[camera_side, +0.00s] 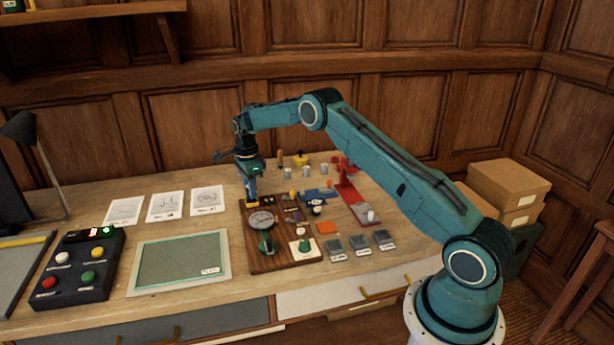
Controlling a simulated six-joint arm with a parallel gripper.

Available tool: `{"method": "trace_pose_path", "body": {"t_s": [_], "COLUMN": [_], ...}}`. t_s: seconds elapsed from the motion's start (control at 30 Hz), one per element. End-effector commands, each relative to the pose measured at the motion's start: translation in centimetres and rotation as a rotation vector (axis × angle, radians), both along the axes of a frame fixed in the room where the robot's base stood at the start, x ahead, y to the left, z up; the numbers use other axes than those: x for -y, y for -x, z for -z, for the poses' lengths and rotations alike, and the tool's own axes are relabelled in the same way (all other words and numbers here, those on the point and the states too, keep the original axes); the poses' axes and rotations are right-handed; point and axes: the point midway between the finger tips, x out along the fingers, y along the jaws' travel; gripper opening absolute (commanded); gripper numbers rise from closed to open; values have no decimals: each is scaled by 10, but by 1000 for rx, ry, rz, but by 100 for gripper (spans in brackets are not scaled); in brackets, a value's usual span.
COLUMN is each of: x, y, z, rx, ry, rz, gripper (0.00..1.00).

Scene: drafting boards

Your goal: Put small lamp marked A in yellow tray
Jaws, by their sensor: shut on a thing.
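My gripper (251,190) is over the back left part of a dark wooden board (280,262), pointing down. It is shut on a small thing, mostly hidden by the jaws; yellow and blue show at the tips. I cannot tell whether it touches the board. No mark A is readable on any small object, and I cannot pick out a small lamp. A small yellow object (300,160) stands behind the board; I cannot tell whether it is the yellow tray.
A button box (80,268) and a green panel (180,262) lie left. Cardboard boxes (510,182) stand far right.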

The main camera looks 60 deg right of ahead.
Motion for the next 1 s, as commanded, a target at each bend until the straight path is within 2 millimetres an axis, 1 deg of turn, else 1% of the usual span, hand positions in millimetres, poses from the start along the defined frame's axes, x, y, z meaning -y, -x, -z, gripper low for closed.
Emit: {"method": "trace_pose_path", "body": {"t_s": [0.3,0.73,1.0], "x": [0,0,0], "y": [0,0,0], "z": [0,8,9], "rx": [0,0,0], "ry": [0,0,0], "rz": [0,0,0], "gripper": [4,4,4]}}
